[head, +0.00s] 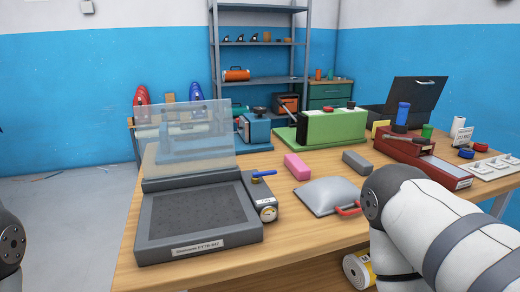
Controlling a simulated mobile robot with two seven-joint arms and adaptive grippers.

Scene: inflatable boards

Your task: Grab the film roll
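I cannot tell for certain which thing is the film roll. A small white upright cylinder (457,127) stands at the back right of the table. My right arm comes in from the lower right and covers the table's front right part; its gripper is out of view.
The wooden table (330,238) carries a black machine (195,225) with a raised clear lid, a grey pad (326,196), a pink block (297,167), a grey block (357,161), a green machine (335,127) and a red box (405,150). A shelf rack (262,80) stands behind.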

